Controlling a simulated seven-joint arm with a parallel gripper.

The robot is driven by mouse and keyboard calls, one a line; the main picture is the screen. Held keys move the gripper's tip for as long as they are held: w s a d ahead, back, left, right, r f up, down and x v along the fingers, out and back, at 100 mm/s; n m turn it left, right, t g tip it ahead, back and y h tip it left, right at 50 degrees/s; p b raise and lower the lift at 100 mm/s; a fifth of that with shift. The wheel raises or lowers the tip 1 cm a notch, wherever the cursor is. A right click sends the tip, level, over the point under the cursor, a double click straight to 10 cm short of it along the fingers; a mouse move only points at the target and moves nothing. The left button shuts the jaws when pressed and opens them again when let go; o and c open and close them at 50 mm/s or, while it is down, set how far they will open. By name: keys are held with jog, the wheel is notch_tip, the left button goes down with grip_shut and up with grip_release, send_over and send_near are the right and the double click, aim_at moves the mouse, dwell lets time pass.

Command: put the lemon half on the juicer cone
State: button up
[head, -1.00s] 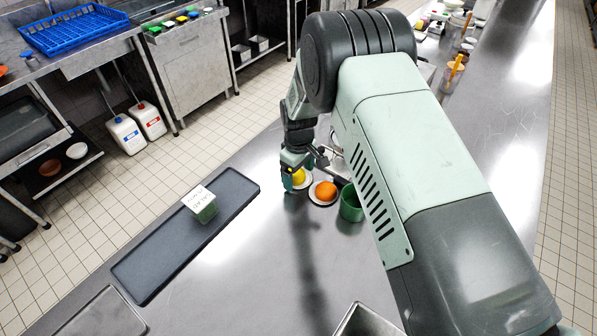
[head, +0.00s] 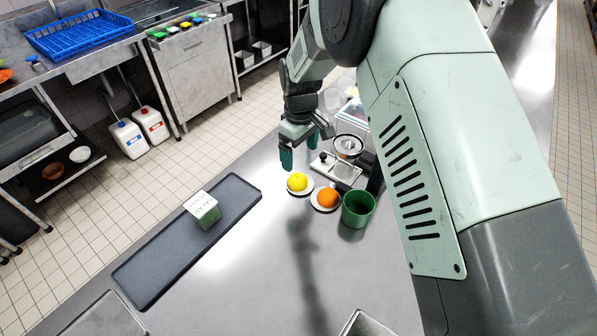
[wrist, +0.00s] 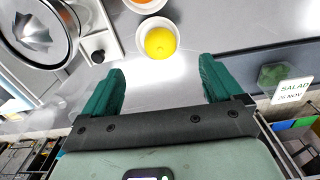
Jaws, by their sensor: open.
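The lemon half (head: 298,182) is a yellow dome resting in a small white dish, and it also shows in the wrist view (wrist: 160,42). The juicer cone (wrist: 38,28) is ridged, metallic and bare inside a round bowl; the juicer (head: 347,147) stands behind the dishes in the head view. My gripper (head: 300,152) is open and empty, above and behind the lemon half in the head view. In the wrist view its two green fingers (wrist: 160,85) are wide apart, with the lemon half beyond the gap between them.
An orange fruit (head: 327,197) sits in a second white dish (head: 317,204) beside the lemon. A green cup (head: 357,208) stands to its right. A dark tray (head: 150,268) with a labelled salad box (head: 203,210) lies left. The counter in front of the dishes is clear.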

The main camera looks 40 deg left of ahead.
aim_at(297, 176)
jog(key=f, duration=0.7)
jog(key=a+f, duration=0.1)
jog(key=f, duration=0.3)
jog(key=shift+w, duration=0.1)
jog(key=shift+r, duration=0.1)
jog(key=shift+c, duration=0.2)
jog(key=c, duration=1.2)
